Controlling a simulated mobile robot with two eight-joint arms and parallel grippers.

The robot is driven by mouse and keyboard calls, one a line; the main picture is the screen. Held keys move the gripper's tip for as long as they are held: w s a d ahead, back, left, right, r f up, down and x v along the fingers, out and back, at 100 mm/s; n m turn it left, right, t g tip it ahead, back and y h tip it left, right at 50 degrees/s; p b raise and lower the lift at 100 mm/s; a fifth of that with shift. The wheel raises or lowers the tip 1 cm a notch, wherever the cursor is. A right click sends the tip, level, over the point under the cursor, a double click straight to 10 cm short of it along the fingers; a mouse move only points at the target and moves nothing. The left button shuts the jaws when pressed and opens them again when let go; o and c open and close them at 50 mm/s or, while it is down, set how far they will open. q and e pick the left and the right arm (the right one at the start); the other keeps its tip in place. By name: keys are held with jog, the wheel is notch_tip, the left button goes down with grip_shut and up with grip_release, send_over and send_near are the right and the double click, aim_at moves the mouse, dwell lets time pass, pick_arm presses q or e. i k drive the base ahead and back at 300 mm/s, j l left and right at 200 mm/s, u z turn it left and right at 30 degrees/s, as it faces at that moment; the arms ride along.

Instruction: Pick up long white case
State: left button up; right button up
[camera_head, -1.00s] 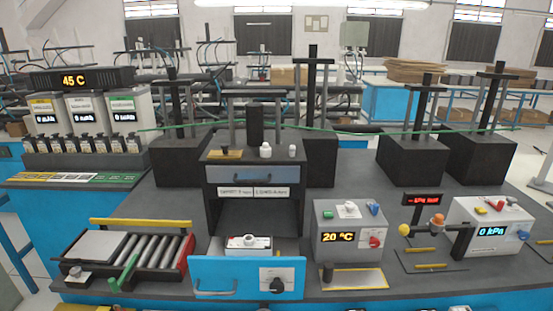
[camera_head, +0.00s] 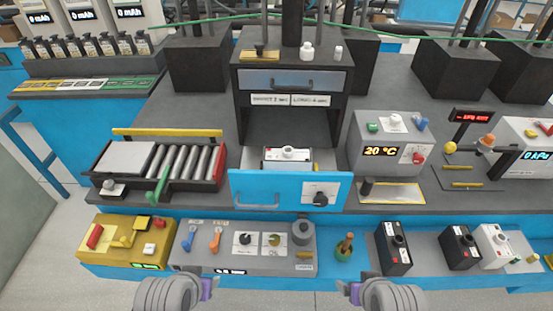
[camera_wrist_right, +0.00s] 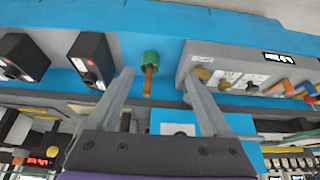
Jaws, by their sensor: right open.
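Another white case (camera_head: 493,244) stands at the right on the lower shelf, beside a black one. I cannot tell which is the long one. My left gripper (camera_head: 205,289) shows at the bottom edge, its fingers not clear. My right gripper (camera_head: 350,289) is at the bottom edge too, apart from both cases. In the right wrist view, its two fingers (camera_wrist_right: 158,82) are spread with nothing between them.
Black cases (camera_head: 393,248) (camera_head: 460,248) stand on the lower shelf, left of the white one. A green holder with a brown handle (camera_head: 344,247) and a grey control panel (camera_head: 243,248) are nearby. A roller tray (camera_head: 120,160) and a temperature box (camera_head: 390,138) flank the drawer cabinet.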

aim_at(299, 165)
jog(key=u, duration=1.3)
jog(key=k+l+u, duration=0.35)
jog(key=k+l, duration=0.15)
jog(key=l, duration=0.3)
jog(key=i, duration=0.05)
